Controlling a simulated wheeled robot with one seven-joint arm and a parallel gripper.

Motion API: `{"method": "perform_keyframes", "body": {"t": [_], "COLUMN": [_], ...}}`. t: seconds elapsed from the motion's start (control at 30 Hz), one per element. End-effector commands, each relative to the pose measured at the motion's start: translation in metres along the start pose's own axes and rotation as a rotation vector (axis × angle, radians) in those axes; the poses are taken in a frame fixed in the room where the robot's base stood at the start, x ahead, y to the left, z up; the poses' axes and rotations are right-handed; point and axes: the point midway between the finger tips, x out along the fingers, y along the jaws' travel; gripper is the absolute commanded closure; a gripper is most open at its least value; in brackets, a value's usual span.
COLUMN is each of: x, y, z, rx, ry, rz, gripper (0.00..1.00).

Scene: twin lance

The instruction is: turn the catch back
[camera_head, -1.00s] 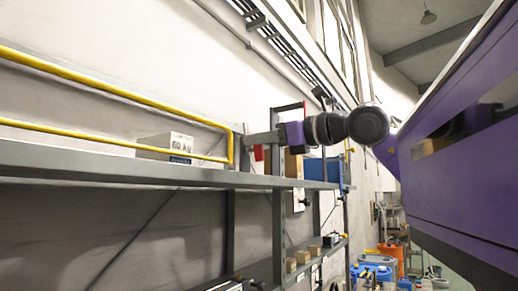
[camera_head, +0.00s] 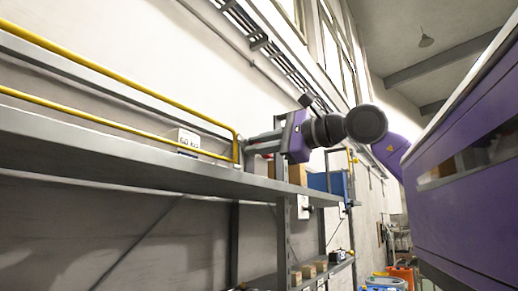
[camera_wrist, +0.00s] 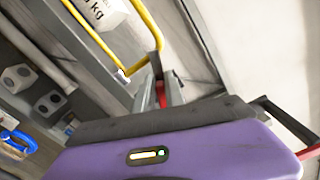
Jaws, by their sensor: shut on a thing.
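The catch is a small red piece (camera_wrist: 161,93) at the end of the yellow rail (camera_wrist: 146,30), beside a grey post. In the wrist view it shows between the fingers of my gripper (camera_wrist: 168,88), which is shut on it. In the head view my gripper (camera_head: 262,143) reaches left to the end of the yellow rail (camera_head: 130,87) above the shelf. There only a little red shows by the fingers, and the catch's exact angle is hard to tell.
A white box (camera_head: 184,138) marked in kg stands behind the rail on the grey shelf (camera_head: 110,165). Small blocks (camera_head: 308,271) lie on a lower shelf.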

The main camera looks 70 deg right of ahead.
Motion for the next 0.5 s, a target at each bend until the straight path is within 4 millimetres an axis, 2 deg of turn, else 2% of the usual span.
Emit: {"method": "perform_keyframes", "body": {"t": [0.2,0.5], "x": [0.0,0.0], "y": [0.0057,0.0091], "z": [-0.0004,-0.0011], "rx": [-0.177,-0.336], "ry": [0.0,-0.001], "rz": [0.001,0.001], "gripper": [1.0,1.0]}}
